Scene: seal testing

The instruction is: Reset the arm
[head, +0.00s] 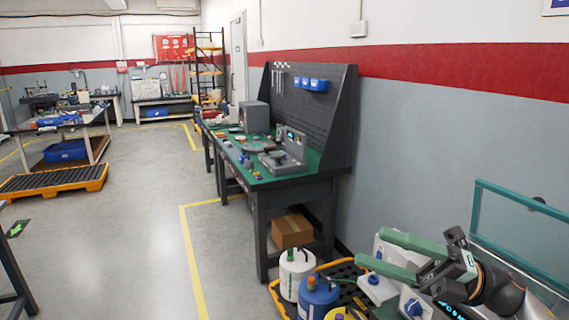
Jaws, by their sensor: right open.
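My right gripper (388,257) is at the lower right of the head view. Its two green fingers point left and stand apart, with nothing between them. My right arm comes in from the lower right corner. My left gripper and arm are not in view.
A workbench (262,183) with a green top and dark pegboard stands along the right wall. A glass panel (520,220) stands at right. The grey floor (140,225) is open at centre left.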

